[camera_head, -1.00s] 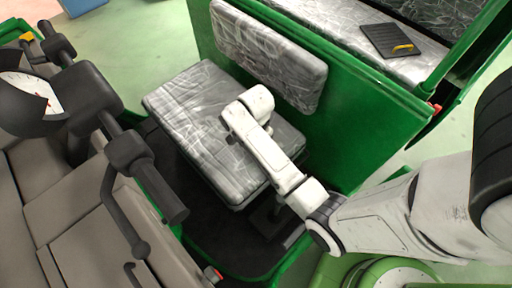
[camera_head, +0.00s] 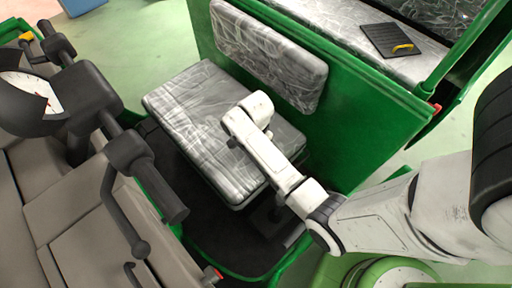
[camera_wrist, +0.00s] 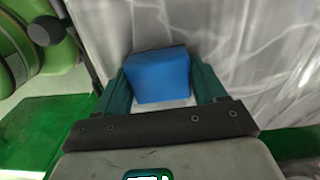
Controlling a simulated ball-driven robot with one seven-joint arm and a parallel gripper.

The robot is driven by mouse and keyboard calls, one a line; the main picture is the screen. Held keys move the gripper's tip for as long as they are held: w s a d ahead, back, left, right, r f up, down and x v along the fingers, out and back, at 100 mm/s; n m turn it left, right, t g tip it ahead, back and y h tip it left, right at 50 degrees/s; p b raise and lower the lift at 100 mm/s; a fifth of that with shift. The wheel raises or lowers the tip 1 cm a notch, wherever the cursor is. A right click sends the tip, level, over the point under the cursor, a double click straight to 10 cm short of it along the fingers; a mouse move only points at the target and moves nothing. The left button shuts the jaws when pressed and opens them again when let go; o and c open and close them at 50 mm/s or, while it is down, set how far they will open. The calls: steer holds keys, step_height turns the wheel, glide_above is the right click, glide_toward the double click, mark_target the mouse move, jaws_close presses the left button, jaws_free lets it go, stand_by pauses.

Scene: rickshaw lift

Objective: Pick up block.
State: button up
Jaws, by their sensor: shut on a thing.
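The blue block (camera_wrist: 160,77) shows in the wrist view, between the two dark green fingers of my gripper (camera_wrist: 161,84). The fingers are shut on its left and right sides. Behind it is the plastic-wrapped grey seat (camera_wrist: 265,50), which also shows in the head view (camera_head: 185,110). I cannot tell whether the block touches the seat. In the head view my white arm reaches over the right part of the seat. The block does not show there, and the fingers are mostly hidden by the wrist.
A wrapped backrest (camera_head: 268,55) and a green body panel (camera_head: 365,125) stand close behind the arm. Dark handlebars (camera_head: 125,150) are on the left. A black pad with a yellow handle (camera_head: 391,41) lies on the rear bench. The seat's left part is clear.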

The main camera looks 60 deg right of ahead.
steer(key=shift+c, duration=0.3)
step_height(320, 180, up, 10)
steer(key=shift+r, duration=0.1)
stand_by(0.3)
steer(key=o, duration=0.5)
steer(key=shift+c, duration=0.2)
steer(key=c, duration=0.3)
steer(key=shift+c, duration=0.2)
